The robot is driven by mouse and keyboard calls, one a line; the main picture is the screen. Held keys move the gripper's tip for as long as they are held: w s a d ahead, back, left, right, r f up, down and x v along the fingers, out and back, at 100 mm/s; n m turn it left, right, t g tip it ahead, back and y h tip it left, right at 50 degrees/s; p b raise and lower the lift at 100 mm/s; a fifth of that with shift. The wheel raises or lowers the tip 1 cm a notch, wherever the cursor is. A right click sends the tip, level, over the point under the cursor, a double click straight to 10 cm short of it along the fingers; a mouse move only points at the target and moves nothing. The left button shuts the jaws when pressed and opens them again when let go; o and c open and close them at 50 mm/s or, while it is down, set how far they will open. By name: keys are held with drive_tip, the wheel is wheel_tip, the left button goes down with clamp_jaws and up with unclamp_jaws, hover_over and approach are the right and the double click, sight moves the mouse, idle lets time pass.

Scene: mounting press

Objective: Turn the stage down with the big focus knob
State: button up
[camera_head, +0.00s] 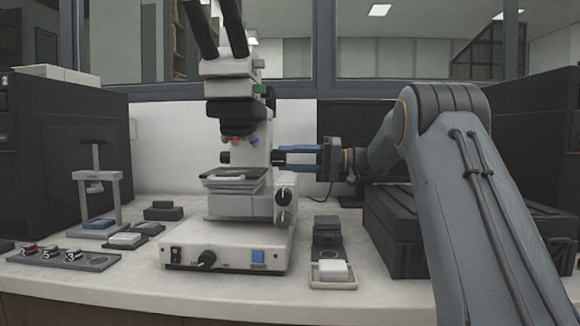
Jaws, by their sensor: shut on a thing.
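The white microscope (250,205) stands on the bench with its flat stage (236,179) below the objectives. My gripper (279,157) comes in from the right with two blue fingers, one above the other. They are shut on a dark knob at the right side of the microscope's column, above stage height. The fingers mostly hide this knob, and I cannot tell whether it is the big focus knob. Two round dark-and-silver knobs, an upper (283,195) and a lower (283,217), show on the lower right side, below my gripper and apart from it.
A small dark block (327,232) and a white tray with a white piece (333,271) stand right of the base. A dark case (397,235) lies under my arm. A grey press-like stand (98,185) and small parts stand left. Bare bench shows in front.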

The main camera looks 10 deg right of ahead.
drive_tip(key=shift+f, duration=0.15)
idle(0.4)
drive_tip(key=o, duration=1)
drive_tip(key=shift+o, duration=0.2)
drive_tip(key=o, duration=0.6)
drive_tip(key=shift+n, duration=0.3)
wheel_tip(320, 180, up, 8)
drive_tip(key=shift+r+p, duration=0.15)
drive_tip(key=shift+p, duration=0.3)
drive_tip(key=shift+s+a+r, duration=0.1)
drive_tip(key=shift+s+r, duration=0.15)
drive_tip(key=shift+r, duration=0.75)
drive_tip(key=c, duration=0.6)
drive_tip(key=shift+w, duration=0.15)
